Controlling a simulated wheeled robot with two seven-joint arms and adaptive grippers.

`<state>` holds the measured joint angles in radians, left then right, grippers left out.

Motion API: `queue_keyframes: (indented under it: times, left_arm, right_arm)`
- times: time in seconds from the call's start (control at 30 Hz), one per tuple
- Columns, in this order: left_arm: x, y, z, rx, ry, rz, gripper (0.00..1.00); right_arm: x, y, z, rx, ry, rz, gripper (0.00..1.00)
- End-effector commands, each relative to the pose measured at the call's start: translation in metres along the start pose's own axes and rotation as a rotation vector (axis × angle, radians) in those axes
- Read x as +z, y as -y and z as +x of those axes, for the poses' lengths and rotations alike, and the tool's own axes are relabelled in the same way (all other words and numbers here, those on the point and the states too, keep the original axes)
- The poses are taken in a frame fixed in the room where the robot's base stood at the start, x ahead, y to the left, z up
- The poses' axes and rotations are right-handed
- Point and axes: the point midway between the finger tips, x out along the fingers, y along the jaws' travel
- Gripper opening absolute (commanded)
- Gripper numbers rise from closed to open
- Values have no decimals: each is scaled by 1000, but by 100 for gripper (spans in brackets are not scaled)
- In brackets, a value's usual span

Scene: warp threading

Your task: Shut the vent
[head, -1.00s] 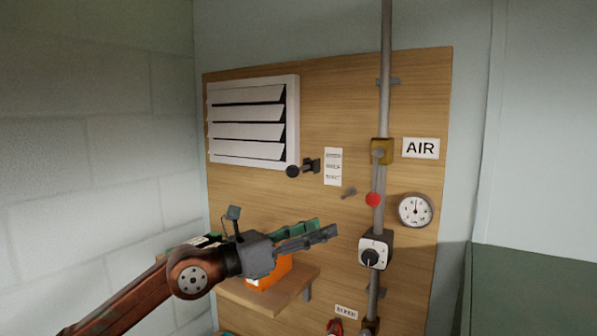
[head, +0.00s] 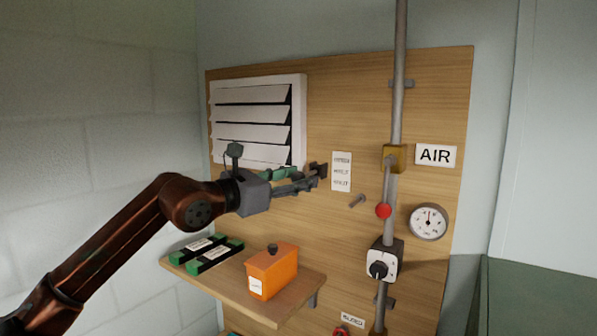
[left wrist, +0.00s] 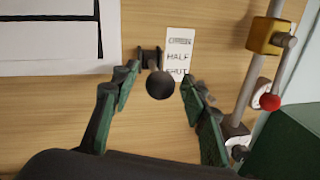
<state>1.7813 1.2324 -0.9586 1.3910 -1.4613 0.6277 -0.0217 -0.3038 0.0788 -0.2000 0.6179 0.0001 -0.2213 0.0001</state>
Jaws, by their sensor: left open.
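The white vent (head: 255,122) at the upper left of the wooden board has tilted slats with dark gaps between them. Its lever has a round black knob (left wrist: 160,85) on a dark bracket (head: 321,169), just right of the vent. A card (head: 341,172) beside it reads HALF and SHUT below a top line I cannot read. My left gripper (head: 305,178) is open at the lever. In the left wrist view the knob shows between its two green fingers, with gaps on both sides. In the head view the gripper hides the knob. My right gripper is out of view.
A vertical pipe (head: 398,60) with a yellow valve block (head: 394,157), red knob (head: 383,211) and black dial switch (head: 381,264) stands to the right, near a gauge (head: 428,221). Below, a shelf (head: 225,293) holds an orange box (head: 272,270) and green-black items (head: 205,253).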

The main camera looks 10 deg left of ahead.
Motion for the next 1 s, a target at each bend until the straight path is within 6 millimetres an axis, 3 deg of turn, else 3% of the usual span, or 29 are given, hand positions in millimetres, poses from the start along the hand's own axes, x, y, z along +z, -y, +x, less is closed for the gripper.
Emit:
queue_keyframes:
  times: [0.33, 0.93, 1.0]
  left_arm:
    - [-1, -1, 4, 3, 0, 0, 41]
    - [-1, -1, 4, 2, 0, 0, 0]
    - [0, -1, 4, 2, 0, 0, 0]
  right_arm:
    - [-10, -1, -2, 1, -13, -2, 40]
    - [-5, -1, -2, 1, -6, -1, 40]
    - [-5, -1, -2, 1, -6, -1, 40]
